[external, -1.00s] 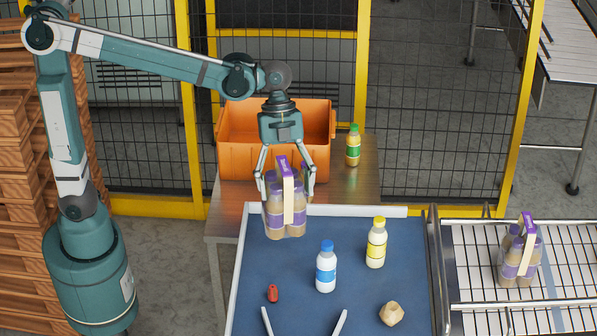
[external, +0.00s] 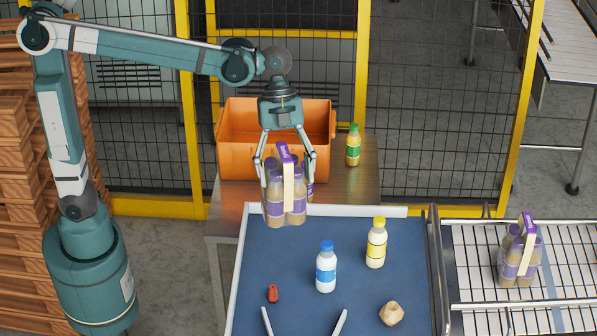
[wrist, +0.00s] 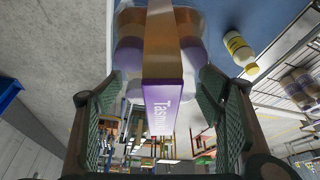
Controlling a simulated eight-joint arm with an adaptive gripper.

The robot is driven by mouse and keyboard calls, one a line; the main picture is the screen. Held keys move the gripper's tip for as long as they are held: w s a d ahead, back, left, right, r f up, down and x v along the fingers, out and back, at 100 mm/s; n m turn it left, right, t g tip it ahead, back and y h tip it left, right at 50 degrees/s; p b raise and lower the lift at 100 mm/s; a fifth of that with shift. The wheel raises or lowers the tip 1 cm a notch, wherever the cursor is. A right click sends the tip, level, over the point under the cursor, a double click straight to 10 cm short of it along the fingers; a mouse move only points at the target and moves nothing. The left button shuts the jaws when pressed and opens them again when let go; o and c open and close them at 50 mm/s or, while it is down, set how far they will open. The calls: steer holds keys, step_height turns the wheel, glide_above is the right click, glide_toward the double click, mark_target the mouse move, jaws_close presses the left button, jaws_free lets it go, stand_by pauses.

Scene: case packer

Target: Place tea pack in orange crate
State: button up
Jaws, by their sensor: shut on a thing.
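My gripper (external: 286,174) is shut on the tea pack (external: 286,208), a bundle of brownish bottles with purple labels and a purple-and-cream carry strap. The pack hangs upright in the air, just in front of the orange crate (external: 322,165) and above the back edge of the blue table. In the wrist view the pack (wrist: 162,95) fills the middle, between my two green finger pads. The orange crate stands open on a metal table behind; its inside is partly hidden by my gripper.
A green-labelled bottle (external: 353,146) stands right of the crate. On the blue table (external: 262,260) stand a blue-capped bottle (external: 326,268) and a yellow-capped bottle (external: 376,244), with a red item (external: 272,293) and a beige lump (external: 391,313). A similar pack (external: 520,252) sits on the right rack.

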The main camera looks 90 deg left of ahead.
steer(key=shift+a+r, duration=0.25)
steer(key=shift+r, duration=0.1)
steer(key=w+a+n+t+y, duration=0.15)
steer(key=a+n, duration=0.25)
steer(key=a, duration=1.3)
steer(key=w+a+n+t, duration=0.1)
steer(key=w+a+n, duration=0.2)
steer(key=a, duration=1.3)
steer(key=s+a+n+y, duration=0.1)
steer(key=s+a, duration=0.3)
steer(key=a, duration=0.8)
steer(key=s+a+n+y, duration=0.1)
steer(key=s+a+n, duration=0.3)
steer(key=a, duration=0.8)
steer(key=s+a+n+y, duration=0.1)
steer(key=s+a, duration=0.4)
steer(key=a, duration=0.7)
steer(key=shift+s+a+n+t+b, duration=0.25)
steer(key=shift+s+n+t, duration=0.2)
steer(key=shift+n, duration=0.45)
step_height(320, 180, down, 20)
steer(key=shift+f, duration=0.95)
